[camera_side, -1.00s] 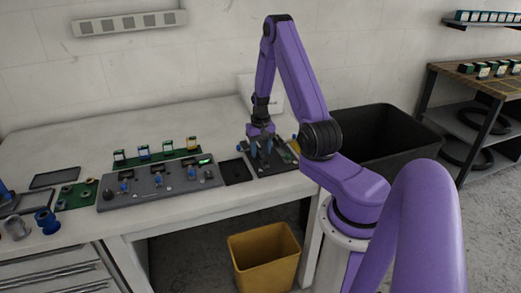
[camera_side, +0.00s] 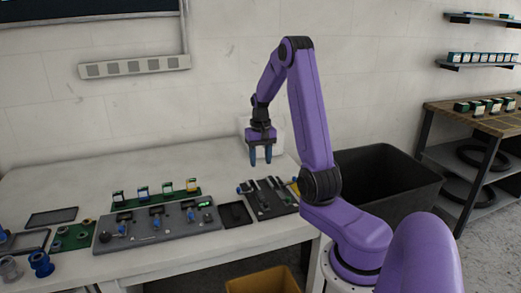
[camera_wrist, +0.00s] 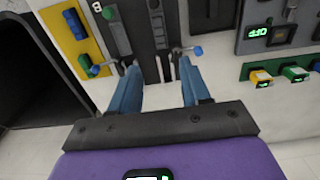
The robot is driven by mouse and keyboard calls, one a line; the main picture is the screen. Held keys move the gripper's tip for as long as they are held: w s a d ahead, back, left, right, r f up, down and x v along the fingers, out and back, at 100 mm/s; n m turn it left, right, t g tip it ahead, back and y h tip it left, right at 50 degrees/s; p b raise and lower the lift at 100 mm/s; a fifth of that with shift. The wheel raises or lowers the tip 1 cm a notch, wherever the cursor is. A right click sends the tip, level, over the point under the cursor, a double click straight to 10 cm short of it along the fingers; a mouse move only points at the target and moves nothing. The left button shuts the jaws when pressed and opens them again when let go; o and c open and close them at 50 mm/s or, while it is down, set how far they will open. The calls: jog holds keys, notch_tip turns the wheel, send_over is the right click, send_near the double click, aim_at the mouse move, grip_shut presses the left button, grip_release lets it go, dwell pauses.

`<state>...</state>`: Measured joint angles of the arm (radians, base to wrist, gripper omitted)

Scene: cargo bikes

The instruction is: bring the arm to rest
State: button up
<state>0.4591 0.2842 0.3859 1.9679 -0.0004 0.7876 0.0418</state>
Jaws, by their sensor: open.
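My gripper (camera_side: 260,160) is open and empty in the side view, its two blue fingers pointing down. It hangs above the back part of the white table (camera_side: 60,170), behind and above a dark tool tray (camera_side: 268,200). In the wrist view my gripper (camera_wrist: 160,80) shows two blue fingers spread apart with nothing between them. Beyond the fingertips the dark tray (camera_wrist: 153,30) shows, with slots and blue-ended tools.
A grey panel (camera_side: 150,236) with blue-handled parts and a green strip (camera_side: 155,197) of small boxes lie left of the tray. A black bin (camera_side: 385,200) stands right of the table. A yellow bin (camera_side: 265,281) is below. Open air surrounds my gripper.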

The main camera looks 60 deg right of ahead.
jog(key=a+r+n, duration=0.3)
jog(key=a+n, duration=0.2)
jog(key=a, duration=0.7)
jog(key=a+r+n, duration=0.3)
jog(key=a+n, duration=0.2)
jog(key=a, duration=0.8)
jog(key=s+a+n, duration=0.4)
jog(key=s+n, duration=0.1)
jog(key=s, duration=0.5)
jog(key=s+a+n, duration=0.5)
jog(key=s+n, duration=0.1)
jog(key=s, duration=0.5)
jog(key=shift+a+n, duration=0.25)
jog(key=shift+n, duration=0.05)
